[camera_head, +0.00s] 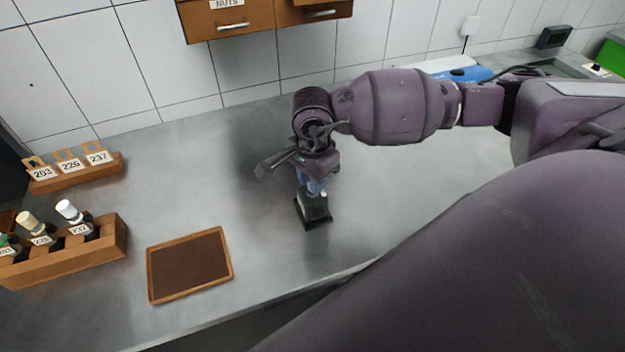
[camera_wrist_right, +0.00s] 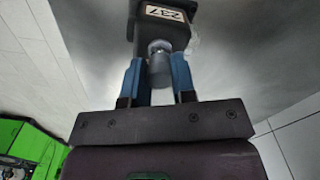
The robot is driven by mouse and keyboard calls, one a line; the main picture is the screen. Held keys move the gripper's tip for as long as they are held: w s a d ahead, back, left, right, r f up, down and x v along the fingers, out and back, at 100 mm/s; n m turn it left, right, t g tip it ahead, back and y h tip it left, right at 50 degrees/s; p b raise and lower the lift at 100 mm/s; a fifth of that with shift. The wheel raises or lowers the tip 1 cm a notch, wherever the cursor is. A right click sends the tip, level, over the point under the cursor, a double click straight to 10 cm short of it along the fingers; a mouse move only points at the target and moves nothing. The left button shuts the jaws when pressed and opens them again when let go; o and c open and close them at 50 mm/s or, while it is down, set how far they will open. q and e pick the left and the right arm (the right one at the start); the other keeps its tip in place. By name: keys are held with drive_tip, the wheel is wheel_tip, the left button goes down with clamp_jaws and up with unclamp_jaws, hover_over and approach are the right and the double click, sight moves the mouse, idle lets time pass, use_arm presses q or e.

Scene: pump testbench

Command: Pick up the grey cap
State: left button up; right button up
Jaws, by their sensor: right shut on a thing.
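The grey cap (camera_wrist_right: 158,62) shows in the right wrist view between the two blue fingers of my right gripper (camera_wrist_right: 157,72). My right gripper is shut on it. The cap is at the black holder (camera_wrist_right: 165,28), which bears a white label reading 237. In the head view the right gripper (camera_head: 316,187) points down over the black holder (camera_head: 313,212) on the metal bench. The cap is mostly hidden there by the fingers. I cannot tell whether the cap is clear of the holder. My left gripper is not in view.
A wooden rack (camera_head: 110,244) with capped bottles stands at the left, with a wooden label stand (camera_head: 75,173) behind it. A brown tray (camera_head: 190,264) lies left of the holder. Drawers (camera_head: 230,20) hang at the back. The bench between tray and holder is clear.

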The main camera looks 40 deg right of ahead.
drive_tip(key=shift+r, duration=0.25)
wheel_tip(320, 180, up, 20)
drive_tip(key=shift+f, duration=0.2)
drive_tip(key=w+a+f+n, duration=0.2)
drive_tip(key=a+f+n, duration=0.1)
drive_tip(key=f+n, duration=0.5)
drive_tip(key=w+a+f+n, duration=0.2)
drive_tip(key=a+f+n, duration=0.1)
drive_tip(key=f+n, duration=0.4)
drive_tip(key=shift+a+f+n, duration=0.35)
drive_tip(key=shift+a+n, duration=0.05)
drive_tip(key=shift+n, duration=0.2)
